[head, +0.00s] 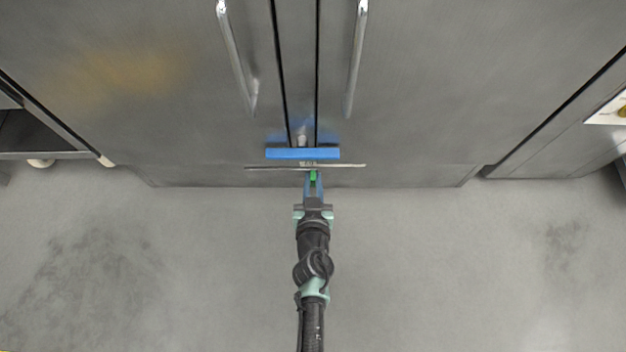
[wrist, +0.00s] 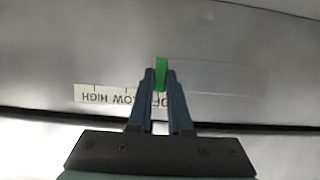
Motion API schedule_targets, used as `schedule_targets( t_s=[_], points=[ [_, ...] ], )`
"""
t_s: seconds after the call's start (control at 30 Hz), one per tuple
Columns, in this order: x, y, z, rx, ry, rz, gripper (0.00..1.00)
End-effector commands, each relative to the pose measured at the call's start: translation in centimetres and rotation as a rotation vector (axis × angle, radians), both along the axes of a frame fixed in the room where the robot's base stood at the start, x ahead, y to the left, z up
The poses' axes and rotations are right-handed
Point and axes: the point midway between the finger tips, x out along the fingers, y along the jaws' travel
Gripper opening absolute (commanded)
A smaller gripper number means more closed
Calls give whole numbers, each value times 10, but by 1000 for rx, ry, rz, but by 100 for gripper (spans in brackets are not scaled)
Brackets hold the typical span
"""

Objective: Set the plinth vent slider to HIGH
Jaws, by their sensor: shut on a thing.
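The green slider knob (wrist: 160,74) sits between the fingertips of my gripper (wrist: 161,80) in the wrist view, and the jaws are shut on it. It also shows in the head view (head: 313,176), low on the cabinet front. A white label (wrist: 98,95) reads upside down, with HIGH at the left, LOW beside it and OFF partly hidden behind my fingers. The knob is at the OFF end of the label, to the right of LOW and HIGH in the wrist view. A pale flat strip (wrist: 215,78) runs right from the knob.
The grey floor (head: 450,260) is clear on both sides of my arm.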

Motion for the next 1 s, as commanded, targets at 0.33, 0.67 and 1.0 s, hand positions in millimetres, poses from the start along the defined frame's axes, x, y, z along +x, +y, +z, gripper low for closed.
schedule_targets(
  t_s=[0.33,0.67,1.0],
  points=[
    [0,0,0,0,0,0,0],
    [0,0,0,0,0,0,0],
    [0,-7,2,0,2,-1,0]
  ],
)
